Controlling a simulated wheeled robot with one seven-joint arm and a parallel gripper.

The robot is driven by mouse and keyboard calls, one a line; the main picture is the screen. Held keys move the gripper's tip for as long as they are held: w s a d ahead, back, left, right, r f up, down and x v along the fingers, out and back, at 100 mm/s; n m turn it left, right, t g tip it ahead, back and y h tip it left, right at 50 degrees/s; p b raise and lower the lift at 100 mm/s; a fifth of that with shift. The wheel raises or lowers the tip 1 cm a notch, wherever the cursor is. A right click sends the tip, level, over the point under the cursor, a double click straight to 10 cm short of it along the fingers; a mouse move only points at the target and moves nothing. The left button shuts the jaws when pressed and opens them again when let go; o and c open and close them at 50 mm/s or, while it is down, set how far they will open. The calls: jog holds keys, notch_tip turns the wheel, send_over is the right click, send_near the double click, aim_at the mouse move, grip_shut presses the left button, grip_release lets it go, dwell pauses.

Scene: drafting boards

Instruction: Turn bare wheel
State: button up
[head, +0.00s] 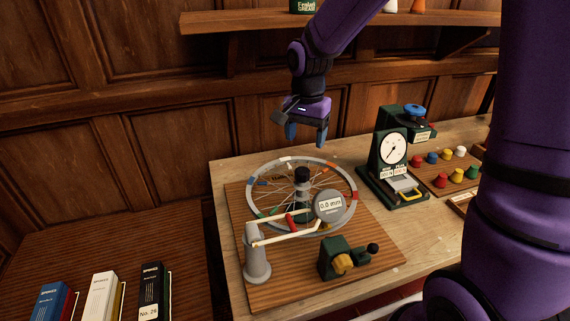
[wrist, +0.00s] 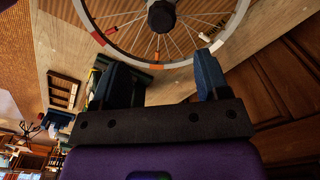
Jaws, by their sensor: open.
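The bare spoked wheel (head: 349,180) lies flat on a stand on a wooden board, its grey rim marked with colored patches. Its black hub (head: 302,174) stands up in the middle. A round gauge reading 0.0 mm (head: 329,205) sits at the rim's front right, on an arm from a grey post (head: 257,255). My gripper (head: 307,133) is open and empty, above and behind the wheel, apart from it. In the wrist view, the rim (wrist: 130,58) shows beyond the two blue fingers (wrist: 160,82).
A green clamp with a yellow knob (head: 344,263) sits at the board's front. A green dial device (head: 391,150) and several colored knobs (head: 446,170) stand to the right. Boxes marked spokes (head: 101,294) stand at lower left. A shelf (head: 230,19) runs above.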

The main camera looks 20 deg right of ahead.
aim_at(303, 169)
jog(key=shift+w+a+f, duration=0.1)
jog(key=shift+w+f, duration=0.05)
jog(key=shift+f, duration=0.1)
notch_tip(303, 169, down, 10)
jog(key=shift+f, duration=0.15)
dwell(0.3)
grip_shut()
jog(key=c, duration=1.3)
grip_release()
jog(key=c, duration=1.3)
grip_release()
jog(key=shift+m, duration=0.3)
